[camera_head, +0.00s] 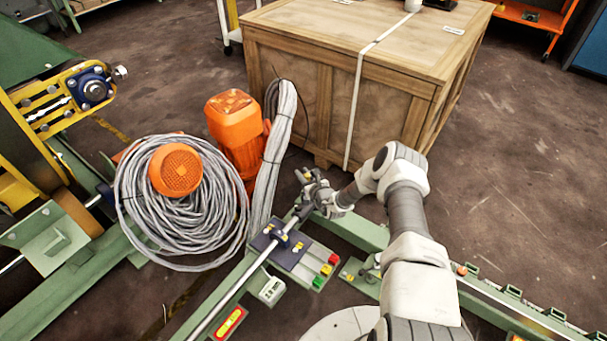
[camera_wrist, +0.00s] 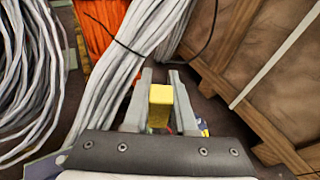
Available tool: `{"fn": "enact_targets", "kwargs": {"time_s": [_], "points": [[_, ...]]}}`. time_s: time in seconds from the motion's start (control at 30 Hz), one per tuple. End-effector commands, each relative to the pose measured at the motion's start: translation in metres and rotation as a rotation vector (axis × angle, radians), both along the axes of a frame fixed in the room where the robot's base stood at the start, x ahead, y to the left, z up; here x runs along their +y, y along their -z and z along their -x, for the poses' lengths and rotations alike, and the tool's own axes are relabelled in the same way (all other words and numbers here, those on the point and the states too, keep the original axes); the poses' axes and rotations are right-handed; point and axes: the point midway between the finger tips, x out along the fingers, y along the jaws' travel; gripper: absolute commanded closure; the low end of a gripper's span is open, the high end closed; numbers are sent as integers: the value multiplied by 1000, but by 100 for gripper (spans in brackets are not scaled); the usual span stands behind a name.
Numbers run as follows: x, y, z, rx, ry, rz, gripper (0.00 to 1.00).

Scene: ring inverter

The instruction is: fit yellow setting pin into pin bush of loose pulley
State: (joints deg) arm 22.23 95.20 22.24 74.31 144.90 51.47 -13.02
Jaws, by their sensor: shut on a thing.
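A yellow block-like piece, taken as the yellow setting pin (camera_wrist: 160,106), is between the two grey fingers of my gripper (camera_wrist: 160,88) in the wrist view. The fingers are shut on it. In the head view my gripper (camera_head: 305,178) is near the front of the wooden crate, just right of a hanging cable bundle and above the far end of a steel shaft.
The wooden crate (camera_head: 330,92) stands behind my gripper. An orange motor (camera_head: 234,125) and a large grey cable coil (camera_head: 178,205) are on the left. The steel shaft (camera_head: 235,290) runs through a dark bearing plate (camera_head: 281,247) on a green frame.

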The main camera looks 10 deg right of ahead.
Motion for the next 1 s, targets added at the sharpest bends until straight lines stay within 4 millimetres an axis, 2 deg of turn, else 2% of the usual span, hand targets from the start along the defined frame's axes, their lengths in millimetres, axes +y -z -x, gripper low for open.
{"fn": "enact_targets", "kwargs": {"time_s": [0.53, 1.0], "points": [[0, 1, 0, -1, 0, 0, 100], [0, 12, 0, 0, 0, -1, 100]]}}
